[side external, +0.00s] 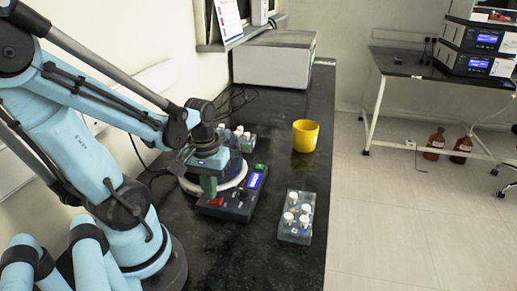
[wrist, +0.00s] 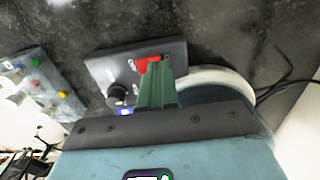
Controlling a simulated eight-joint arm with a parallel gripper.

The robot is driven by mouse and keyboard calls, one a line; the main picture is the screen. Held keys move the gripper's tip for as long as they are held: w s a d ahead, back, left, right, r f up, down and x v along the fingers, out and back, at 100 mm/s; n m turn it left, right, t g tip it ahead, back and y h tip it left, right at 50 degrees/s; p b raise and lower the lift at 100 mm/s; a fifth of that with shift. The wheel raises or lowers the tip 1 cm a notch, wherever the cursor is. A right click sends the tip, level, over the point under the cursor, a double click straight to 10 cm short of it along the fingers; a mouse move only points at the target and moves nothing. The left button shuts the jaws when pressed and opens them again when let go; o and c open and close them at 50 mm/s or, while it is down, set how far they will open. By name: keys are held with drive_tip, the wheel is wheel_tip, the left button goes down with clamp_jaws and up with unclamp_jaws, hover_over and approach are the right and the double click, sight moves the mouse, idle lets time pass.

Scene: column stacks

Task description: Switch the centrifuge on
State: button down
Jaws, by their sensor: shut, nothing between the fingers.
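The centrifuge (side external: 228,209) stands on the black bench, with a dark control panel at its front and a white round rim (side external: 240,178). The red switch also shows in the wrist view (wrist: 146,62). My gripper (side external: 208,190) is shut and empty, its green fingers pointing down above the switch end of the panel. In the wrist view the fingertips (wrist: 160,62) overlap the red switch; I cannot tell whether they touch it.
A rack of white-capped vials (side external: 291,233) stands at the right of the centrifuge, near the bench edge. A yellow cup (side external: 305,136) stands behind it. Another vial rack (side external: 247,144) is behind the centrifuge. A grey box (side external: 272,62) and cables lie at the back.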

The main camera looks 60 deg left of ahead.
drive_tip(key=shift+r, duration=2.2)
drive_tip(key=w+d+r+m+t, duration=0.4)
drive_tip(key=w+d+m+t, duration=0.3)
drive_tip(key=w+d+m, duration=0.2)
drive_tip(key=shift+w+d+r, duration=0.4)
drive_tip(key=shift+w+d, duration=0.4)
drive_tip(key=shift+w, duration=0.05)
